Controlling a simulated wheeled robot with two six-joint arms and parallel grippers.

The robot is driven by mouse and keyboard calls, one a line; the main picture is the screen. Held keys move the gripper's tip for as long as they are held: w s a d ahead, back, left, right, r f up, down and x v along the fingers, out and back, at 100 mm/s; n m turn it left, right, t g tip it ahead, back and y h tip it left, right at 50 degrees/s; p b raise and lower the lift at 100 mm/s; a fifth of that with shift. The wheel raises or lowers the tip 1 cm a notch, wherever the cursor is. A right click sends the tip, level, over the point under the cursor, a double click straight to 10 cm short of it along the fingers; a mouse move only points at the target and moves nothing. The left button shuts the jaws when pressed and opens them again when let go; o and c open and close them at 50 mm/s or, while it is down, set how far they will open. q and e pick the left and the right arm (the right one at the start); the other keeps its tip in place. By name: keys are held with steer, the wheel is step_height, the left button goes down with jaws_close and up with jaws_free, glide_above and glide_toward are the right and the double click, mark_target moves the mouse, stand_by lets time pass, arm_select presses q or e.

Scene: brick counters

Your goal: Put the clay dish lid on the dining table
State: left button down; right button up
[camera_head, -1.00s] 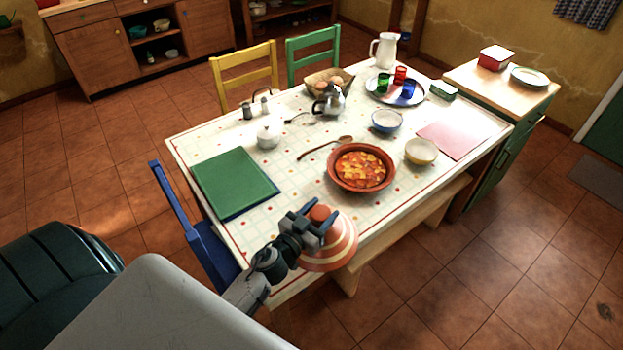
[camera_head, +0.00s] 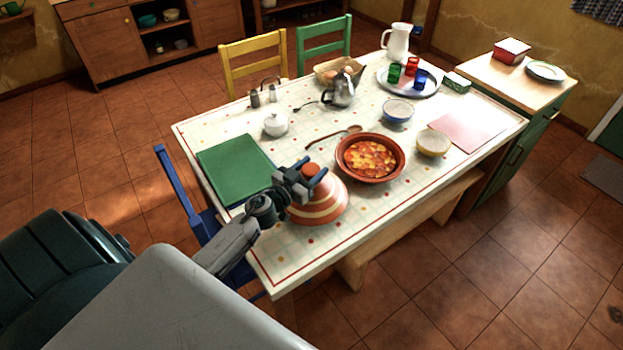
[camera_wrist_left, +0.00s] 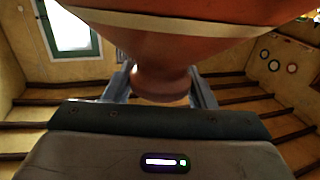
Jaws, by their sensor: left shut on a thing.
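The clay dish lid (camera_head: 318,208) is a terracotta cone with cream stripes and a round knob on top. My left gripper (camera_head: 312,174) is shut on its knob. In the left wrist view the lid (camera_wrist_left: 180,28) fills the top, and its knob sits between the two fingers (camera_wrist_left: 160,85). The lid is upright over the near-left part of the dining table (camera_head: 285,256); I cannot tell whether its rim touches the tabletop. The right gripper is not in view.
A clay dish of stew (camera_head: 398,168) stands just right of the lid. A green folder (camera_head: 235,165) lies to its left. A wooden spoon (camera_head: 335,134) and a white-yellow bowl (camera_head: 432,143) are farther back. The table's near corner strip is clear.

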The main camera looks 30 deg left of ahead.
arm_select(q)
steer(key=shift+f+b, duration=1.4)
steer(key=shift+f, duration=0.35)
steer(key=c, duration=0.6)
jaws_free()
